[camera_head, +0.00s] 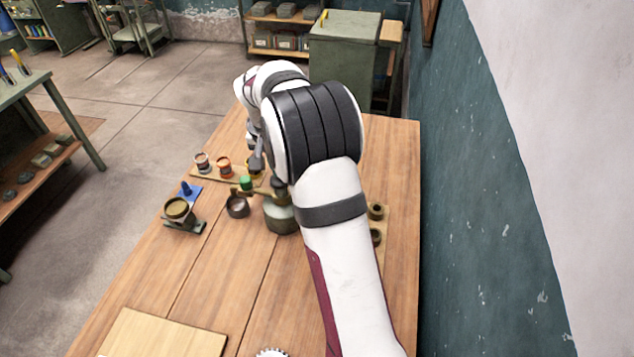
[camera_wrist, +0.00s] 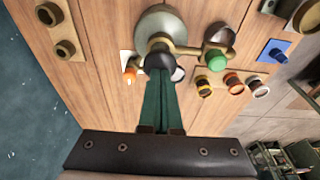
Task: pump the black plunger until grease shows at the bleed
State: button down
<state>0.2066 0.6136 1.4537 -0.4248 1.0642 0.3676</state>
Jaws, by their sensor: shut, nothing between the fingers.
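The pump (camera_head: 281,217) is a rounded grey-green body standing on the wooden table, partly behind my arm in the head view; its round top (camera_wrist: 160,22) shows in the wrist view. The black plunger (camera_wrist: 178,74) is a dark knob at the pump's near side, partly covered by my fingers. My gripper (camera_wrist: 158,70) is shut and empty, its green fingertips over or against the knob; I cannot tell whether they touch. A green knob (camera_wrist: 216,60) sits on a brass arm beside the pump. A small orange spot (camera_wrist: 129,76) shows on a white patch; I cannot tell whether it is the bleed.
Several small jars (camera_head: 224,164) stand on a board behind the pump. A dish on a stand (camera_head: 177,208) and a blue piece (camera_head: 190,189) are to the left. A block with two rings (camera_head: 376,236) lies to the right.

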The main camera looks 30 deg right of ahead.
jog(key=shift+f, duration=0.45)
jog(key=shift+r, duration=1.9)
jog(key=shift+r, duration=0.1)
notch_tip(320, 180, up, 6)
jog(key=shift+f, duration=0.1)
notch_tip(320, 180, down, 7)
jog(key=c, duration=1.5)
grip_release()
jog(key=shift+c, duration=0.2)
